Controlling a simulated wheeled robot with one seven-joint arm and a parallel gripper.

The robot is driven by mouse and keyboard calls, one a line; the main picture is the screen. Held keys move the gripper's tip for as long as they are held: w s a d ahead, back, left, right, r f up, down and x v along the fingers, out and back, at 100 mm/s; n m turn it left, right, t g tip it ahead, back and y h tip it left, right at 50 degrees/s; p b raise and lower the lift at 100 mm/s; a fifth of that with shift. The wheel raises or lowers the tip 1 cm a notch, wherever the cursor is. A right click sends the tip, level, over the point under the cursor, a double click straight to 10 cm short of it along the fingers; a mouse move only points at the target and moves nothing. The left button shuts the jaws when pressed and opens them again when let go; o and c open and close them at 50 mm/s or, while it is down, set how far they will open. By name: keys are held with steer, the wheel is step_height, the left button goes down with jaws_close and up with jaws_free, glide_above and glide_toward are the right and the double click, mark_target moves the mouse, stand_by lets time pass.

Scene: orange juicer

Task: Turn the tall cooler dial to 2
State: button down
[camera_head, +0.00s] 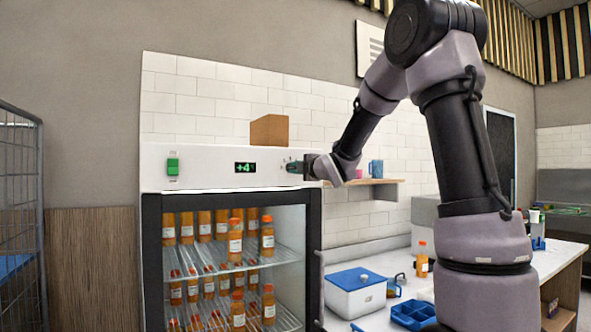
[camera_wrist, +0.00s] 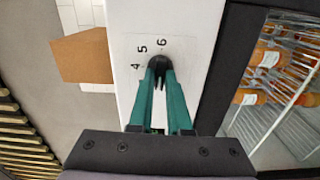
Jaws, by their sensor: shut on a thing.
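The tall cooler (camera_head: 232,166) has a white top panel with a green switch (camera_head: 173,167) at left and a green display (camera_head: 245,167) that appears to read +4. My gripper (camera_head: 298,167) is at the right end of this panel. In the wrist view my gripper's green fingers (camera_wrist: 161,88) are shut on the black dial (camera_wrist: 158,64). Numbers 4, 5 and 6 show on the panel around the dial. The other marks, including 2, are hidden by the fingers or not visible, and I cannot tell the dial's exact setting.
Juice bottles (camera_head: 237,240) fill the shelves behind the glass front. A cardboard box (camera_head: 269,131) stands on the cooler's top. A shelf with mugs (camera_head: 375,168) is to the right. A white box with a blue lid (camera_head: 355,291) and a blue tray (camera_head: 412,315) are on the counter.

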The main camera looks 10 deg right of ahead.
steer(key=shift+n, duration=0.3)
steer(key=c, duration=0.9)
jaws_free()
steer(key=shift+o, duration=0.2)
steer(key=shift+s, duration=0.1)
steer(key=v, duration=1)
steer(key=shift+s, duration=0.3)
steer(key=shift+d, duration=0.2)
